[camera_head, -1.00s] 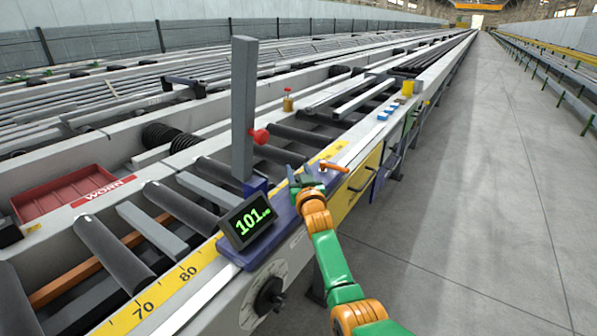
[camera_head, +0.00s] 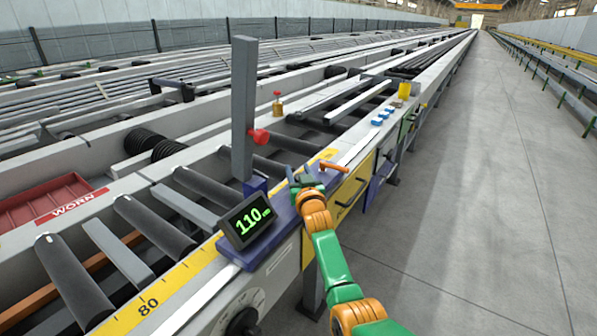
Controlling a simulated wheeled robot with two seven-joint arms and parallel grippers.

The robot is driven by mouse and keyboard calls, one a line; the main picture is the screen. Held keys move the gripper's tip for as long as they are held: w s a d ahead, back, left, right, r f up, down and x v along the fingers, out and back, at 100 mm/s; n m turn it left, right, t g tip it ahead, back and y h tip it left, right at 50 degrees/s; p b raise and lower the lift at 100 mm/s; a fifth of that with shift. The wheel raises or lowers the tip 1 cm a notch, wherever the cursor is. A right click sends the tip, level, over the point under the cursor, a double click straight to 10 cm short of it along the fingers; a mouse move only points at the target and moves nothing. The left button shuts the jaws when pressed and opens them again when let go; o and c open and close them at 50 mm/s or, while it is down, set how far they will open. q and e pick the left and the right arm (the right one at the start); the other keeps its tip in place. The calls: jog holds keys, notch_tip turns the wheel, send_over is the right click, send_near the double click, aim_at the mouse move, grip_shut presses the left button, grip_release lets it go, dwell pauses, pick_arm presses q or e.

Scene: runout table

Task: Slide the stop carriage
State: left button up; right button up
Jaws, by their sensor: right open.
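The stop carriage (camera_head: 283,215) is a blue-purple base on the table's near rail, with a tall grey post (camera_head: 243,110) and a red knob (camera_head: 260,136). Its tilted display (camera_head: 247,221) reads 110 in green. An orange lever (camera_head: 333,166) shows at the carriage's far end. My right gripper (camera_head: 303,178) is open at the far part of the carriage, beside the lever. Its fingertips are small, and I cannot tell whether they touch the carriage. My left gripper is not in view.
A yellow scale (camera_head: 170,284) runs along the rail, with 80 visible. Rollers (camera_head: 153,226) lie across the table. A red tray (camera_head: 45,200) marked WORN is at left. Blue blocks (camera_head: 383,115) and a yellow cup (camera_head: 404,90) stand farther along. The floor (camera_head: 480,200) at right is clear.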

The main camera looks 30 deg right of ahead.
jog(key=o, duration=0.4)
jog(key=shift+c, duration=0.2)
jog(key=shift+s, duration=0.1)
jog(key=shift+s+a, duration=0.1)
jog(key=shift+s, duration=0.15)
jog(key=p+v, duration=0.2)
jog(key=v, duration=0.4)
jog(key=shift+s, duration=0.2)
jog(key=shift+f, duration=0.1)
